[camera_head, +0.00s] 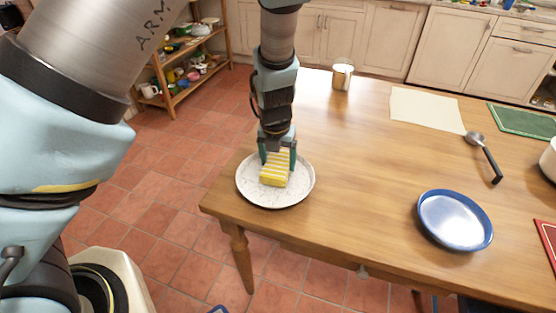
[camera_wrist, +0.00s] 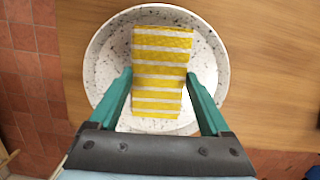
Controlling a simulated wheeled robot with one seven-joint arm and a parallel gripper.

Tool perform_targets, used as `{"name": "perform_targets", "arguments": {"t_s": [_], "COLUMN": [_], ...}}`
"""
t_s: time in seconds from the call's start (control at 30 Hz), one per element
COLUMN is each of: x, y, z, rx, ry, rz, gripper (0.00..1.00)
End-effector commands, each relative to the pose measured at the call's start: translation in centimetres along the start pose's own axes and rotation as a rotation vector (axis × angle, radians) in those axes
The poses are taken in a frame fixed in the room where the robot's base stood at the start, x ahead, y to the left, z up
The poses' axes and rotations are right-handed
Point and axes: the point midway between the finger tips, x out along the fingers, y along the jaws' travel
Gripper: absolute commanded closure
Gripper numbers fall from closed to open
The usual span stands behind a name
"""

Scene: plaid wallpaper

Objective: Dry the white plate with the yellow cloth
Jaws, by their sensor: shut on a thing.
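The white speckled plate (camera_head: 252,193) lies on the wooden table near its left corner, and it also shows in the wrist view (camera_wrist: 101,72). The yellow cloth (camera_head: 274,174), striped with white, is over the middle of the plate; in the wrist view it is a folded rectangle (camera_wrist: 162,70). My gripper (camera_head: 277,161) is above the plate and shut on the cloth, with a green finger at each side of it, as the wrist view shows (camera_wrist: 159,82). I cannot tell whether the cloth's underside touches the plate.
The wooden table (camera_head: 350,170) is bare right of the plate. A blue-rimmed plate (camera_head: 455,219) lies farther right, with a ladle (camera_head: 483,155) behind it. A metal can (camera_head: 342,76) stands at the back. A cream mat (camera_head: 427,108) and a green mat (camera_head: 522,121) lie at back right.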

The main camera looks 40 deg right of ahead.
Motion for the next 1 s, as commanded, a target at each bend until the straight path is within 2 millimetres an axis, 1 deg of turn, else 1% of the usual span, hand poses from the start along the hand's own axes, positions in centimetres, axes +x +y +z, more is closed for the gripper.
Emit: {"name": "perform_targets", "arguments": {"t_s": [0.63,1.0], "x": [0.7,0.4], "y": [0.1,2.0], "z": [-0.1,-0.9], "rx": [-0.001,-0.001], "ry": [0.000,0.000], "rz": [0.000,0.000], "gripper": [0.63,0.63]}}
